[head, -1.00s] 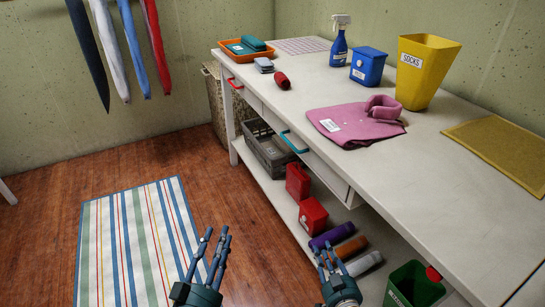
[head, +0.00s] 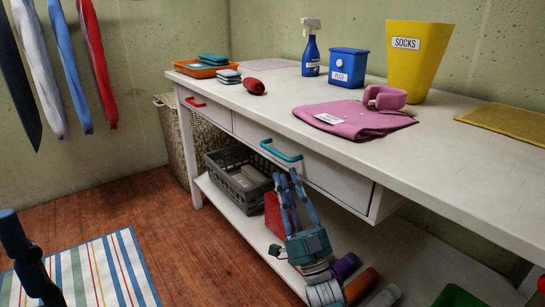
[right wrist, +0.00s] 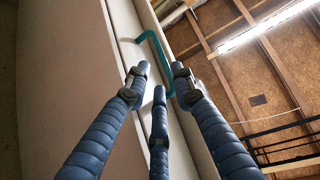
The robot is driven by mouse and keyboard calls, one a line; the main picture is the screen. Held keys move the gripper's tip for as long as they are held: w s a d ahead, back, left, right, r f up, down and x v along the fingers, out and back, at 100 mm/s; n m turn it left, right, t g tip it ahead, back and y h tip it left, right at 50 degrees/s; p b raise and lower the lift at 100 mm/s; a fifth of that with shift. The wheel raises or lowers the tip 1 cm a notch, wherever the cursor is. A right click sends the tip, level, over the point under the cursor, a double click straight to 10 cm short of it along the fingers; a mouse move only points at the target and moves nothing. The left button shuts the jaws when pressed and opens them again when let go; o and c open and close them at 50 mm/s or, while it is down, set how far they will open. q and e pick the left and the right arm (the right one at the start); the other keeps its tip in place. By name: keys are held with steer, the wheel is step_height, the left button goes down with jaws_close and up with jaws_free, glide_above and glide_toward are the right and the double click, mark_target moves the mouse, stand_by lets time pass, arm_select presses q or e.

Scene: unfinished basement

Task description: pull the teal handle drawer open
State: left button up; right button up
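The teal handle (head: 281,150) is on the front of a white drawer (head: 335,180) under the workbench top. The drawer looks closed, its front about level with the bench. My right gripper (head: 291,180) points up just below the handle in the head view. In the right wrist view the teal handle (right wrist: 166,62) lies just beyond the fingertips (right wrist: 155,80). The fingers are spread apart with nothing between them, and I see no clear contact with the handle. Part of my left gripper (head: 28,258) shows at the lower left edge; its fingertips cannot be made out.
A second drawer with a red handle (head: 195,102) is to the left. The lower shelf (head: 228,203) holds a grey crate (head: 215,170), a red box (head: 273,214) and rolled items. A pink cloth (head: 350,120) lies on top near the front edge.

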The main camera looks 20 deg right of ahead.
mark_target(276, 151)
steer(key=b+x, duration=0.1)
steer(key=x, duration=0.7)
steer(key=shift+w+b, duration=0.2)
steer(key=shift+b, duration=0.2)
jaws_close()
